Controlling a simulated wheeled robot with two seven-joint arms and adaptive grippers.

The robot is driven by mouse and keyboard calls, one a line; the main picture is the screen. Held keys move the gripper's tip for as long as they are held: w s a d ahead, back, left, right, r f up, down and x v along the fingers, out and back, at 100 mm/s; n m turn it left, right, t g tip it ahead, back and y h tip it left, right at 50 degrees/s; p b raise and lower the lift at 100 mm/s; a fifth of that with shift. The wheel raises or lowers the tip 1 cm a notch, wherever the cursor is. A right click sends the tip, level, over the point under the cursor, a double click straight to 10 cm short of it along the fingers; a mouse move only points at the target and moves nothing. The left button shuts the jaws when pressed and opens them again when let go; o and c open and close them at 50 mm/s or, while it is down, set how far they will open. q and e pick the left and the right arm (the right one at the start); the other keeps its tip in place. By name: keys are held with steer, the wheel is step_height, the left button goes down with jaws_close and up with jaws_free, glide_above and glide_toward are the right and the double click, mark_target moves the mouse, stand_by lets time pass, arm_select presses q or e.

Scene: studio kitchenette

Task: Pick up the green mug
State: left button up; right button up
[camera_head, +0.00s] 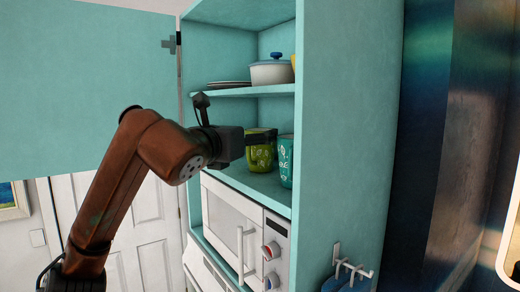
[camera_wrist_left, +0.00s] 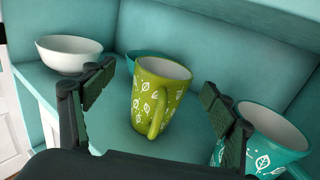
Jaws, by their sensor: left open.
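The green mug (camera_head: 260,157) stands upright on the cabinet shelf above the microwave. It has white leaf prints. In the left wrist view the green mug (camera_wrist_left: 160,92) sits ahead of and between my open fingers, its handle facing me. My left gripper (camera_head: 262,134) reaches into the cabinet from the left and partly hides the mug in the head view. In the left wrist view my left gripper (camera_wrist_left: 163,100) is open with nothing clamped; whether a fingertip touches the mug cannot be told. My right gripper is not in view.
A teal mug (camera_head: 286,160) stands close on the right; it also shows by the right finger in the wrist view (camera_wrist_left: 270,130). A white bowl (camera_wrist_left: 68,53) is at left and a teal bowl (camera_wrist_left: 135,57) behind. The upper shelf (camera_head: 240,92), side wall (camera_head: 345,110) and open door (camera_head: 90,90) bound the space.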

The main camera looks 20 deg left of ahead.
arm_select(q)
steer(key=shift+w+d+p, duration=0.2)
steer(key=shift+w+p, duration=0.5)
steer(key=shift+w, duration=0.15)
steer(key=shift+w+d+f+p, duration=0.1)
steer(key=shift+w+p, duration=0.4)
steer(key=shift+w, duration=0.75)
steer(key=shift+w+f, duration=0.1)
steer(key=shift+w, duration=0.3)
steer(key=shift+s, duration=0.2)
steer(key=shift+c, duration=1)
steer(key=shift+w, duration=0.1)
steer(key=c, duration=1.8)
arm_select(e)
steer(key=w+r, duration=0.2)
steer(key=shift+w+a+r, duration=0.2)
steer(key=shift+w+r, duration=0.05)
steer(key=shift+r, duration=0.05)
steer(key=shift+f, duration=0.1)
